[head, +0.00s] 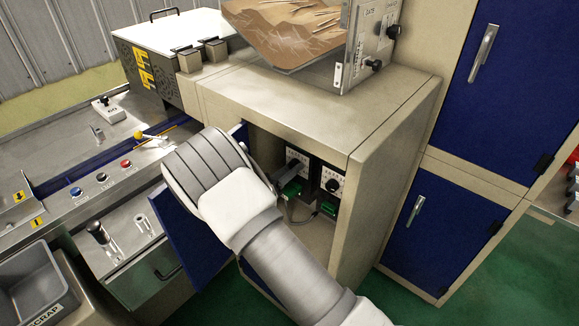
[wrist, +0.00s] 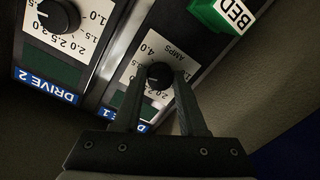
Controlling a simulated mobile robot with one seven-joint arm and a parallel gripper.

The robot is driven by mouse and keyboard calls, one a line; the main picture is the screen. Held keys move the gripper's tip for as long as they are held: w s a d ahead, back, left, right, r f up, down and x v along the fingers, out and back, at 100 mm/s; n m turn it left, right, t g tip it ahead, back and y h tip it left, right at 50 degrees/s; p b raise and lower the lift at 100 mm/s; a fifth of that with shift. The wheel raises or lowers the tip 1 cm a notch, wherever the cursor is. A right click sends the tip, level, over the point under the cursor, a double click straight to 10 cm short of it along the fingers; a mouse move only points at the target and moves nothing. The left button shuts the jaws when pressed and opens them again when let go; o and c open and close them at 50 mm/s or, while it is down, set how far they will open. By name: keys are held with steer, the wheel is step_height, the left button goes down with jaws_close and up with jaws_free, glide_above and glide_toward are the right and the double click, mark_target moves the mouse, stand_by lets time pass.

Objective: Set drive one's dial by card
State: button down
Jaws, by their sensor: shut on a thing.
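Drive one's dial is a small black knob (wrist: 160,72) on a white scale plate marked AMPS (wrist: 140,50) in the wrist view. A blue label, partly covered, reads "E 1" (wrist: 131,119) beside it. My gripper (wrist: 159,80) is shut on this knob, one finger on each side. The knob's pointer is too unclear to read. Drive two's black dial (wrist: 58,16), with a blue DRIVE 2 label (wrist: 46,86), is to its left. In the head view my gripper reaches into the open cabinet (head: 300,100), its fingers largely hidden. No card is clearly identifiable.
A green block with a white BED tag (wrist: 236,14) is close to drive one's panel. The cabinet's right side wall (head: 385,180) and an open blue door (head: 190,235) flank my arm. A console with buttons (head: 102,178) and a grey scrap bin (head: 45,290) stand left.

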steer(key=n+p, duration=0.1)
steer(key=n, duration=0.3)
steer(key=shift+r+p, duration=0.15)
steer(key=shift+p, duration=0.25)
steer(key=shift+n+p, duration=0.7)
steer(key=shift+n, duration=1.7)
steer(key=shift+c, duration=2.3)
jaws_free()
